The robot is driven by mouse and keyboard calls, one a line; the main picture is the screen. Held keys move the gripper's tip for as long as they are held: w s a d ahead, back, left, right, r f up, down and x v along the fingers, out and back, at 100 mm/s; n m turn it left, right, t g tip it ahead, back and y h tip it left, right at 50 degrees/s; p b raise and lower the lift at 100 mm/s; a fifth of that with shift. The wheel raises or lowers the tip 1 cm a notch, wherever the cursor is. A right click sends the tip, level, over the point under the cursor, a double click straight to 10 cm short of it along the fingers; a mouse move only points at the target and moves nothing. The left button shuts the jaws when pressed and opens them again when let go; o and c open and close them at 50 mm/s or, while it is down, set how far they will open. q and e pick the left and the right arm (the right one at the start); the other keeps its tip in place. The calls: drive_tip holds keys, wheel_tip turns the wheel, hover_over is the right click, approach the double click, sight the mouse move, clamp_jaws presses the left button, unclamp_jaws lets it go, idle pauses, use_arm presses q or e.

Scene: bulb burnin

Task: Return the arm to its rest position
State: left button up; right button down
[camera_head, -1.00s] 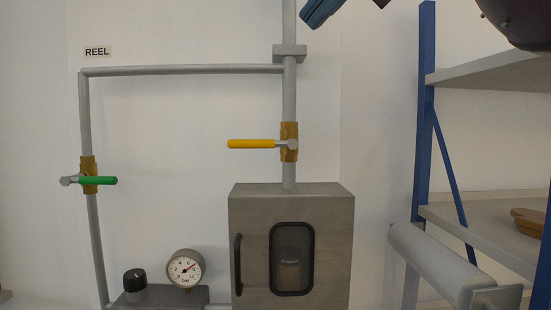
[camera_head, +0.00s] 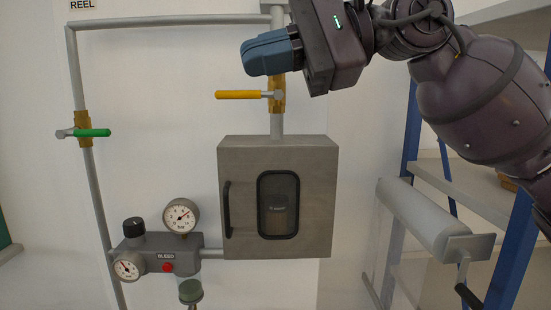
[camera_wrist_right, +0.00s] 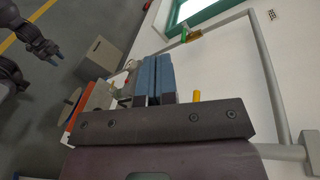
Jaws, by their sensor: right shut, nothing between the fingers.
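My right arm (camera_head: 485,90) reaches in from the right edge in the head view. Its gripper (camera_head: 247,58), with blue fingers, points left in front of the pipe, above the yellow valve handle (camera_head: 238,95). The fingers are together and empty; in the right wrist view the two blue fingers (camera_wrist_right: 157,80) lie side by side. My left gripper is outside the head view. A dark arm end with a blue tip (camera_wrist_right: 57,53), seemingly my left gripper, shows small at the upper left of the wrist view; its jaws are too small to read.
A grey cabinet (camera_head: 230,160) with a dark window hangs below the yellow valve. A green valve handle (camera_head: 93,133) is on the left pipe. Gauges (camera_head: 181,215) and a bleed block (camera_head: 160,256) sit lower left. A blue-framed rack (camera_head: 412,125) and grey roller (camera_head: 425,218) stand right.

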drive_tip(key=w+d+f+n+t+h, duration=0.35)
drive_tip(key=d+f+n+t, duration=0.35)
drive_tip(key=f, duration=0.3)
drive_tip(key=w+d+f+n+t+h, duration=0.3)
drive_tip(key=d+f+n+t+h, duration=0.25)
drive_tip(key=d+f+t, duration=0.35)
drive_tip(key=w+d+f+n+t+h, duration=0.35)
drive_tip(key=d+f+n+t, duration=0.2)
drive_tip(key=f+n, duration=0.4)
drive_tip(key=s+d+f+m+g+h, duration=0.25)
drive_tip(key=s+f+m+g, duration=0.2)
drive_tip(key=f, duration=0.45)
drive_tip(key=s+d+f+m+g+h, duration=0.2)
drive_tip(key=s+d+f+m+g, duration=0.15)
drive_tip(key=f+m, duration=0.4)
drive_tip(key=s+d+f+m+g+y, duration=0.15)
drive_tip(key=s+f+g, duration=0.25)
drive_tip(key=s+f, duration=0.5)
drive_tip(key=s+f+m+g+h, duration=0.1)
drive_tip(key=s+f+m+g, duration=0.35)
drive_tip(key=s, duration=0.75)
drive_tip(key=w+f+n+t+y, duration=0.1)
drive_tip(key=w+f+n+t, duration=0.1)
drive_tip(key=w+f+t, duration=0.5)
drive_tip(key=shift+w+f+t, duration=0.3)
drive_tip(key=shift+w+f, duration=0.25)
drive_tip(key=shift+f, duration=2)
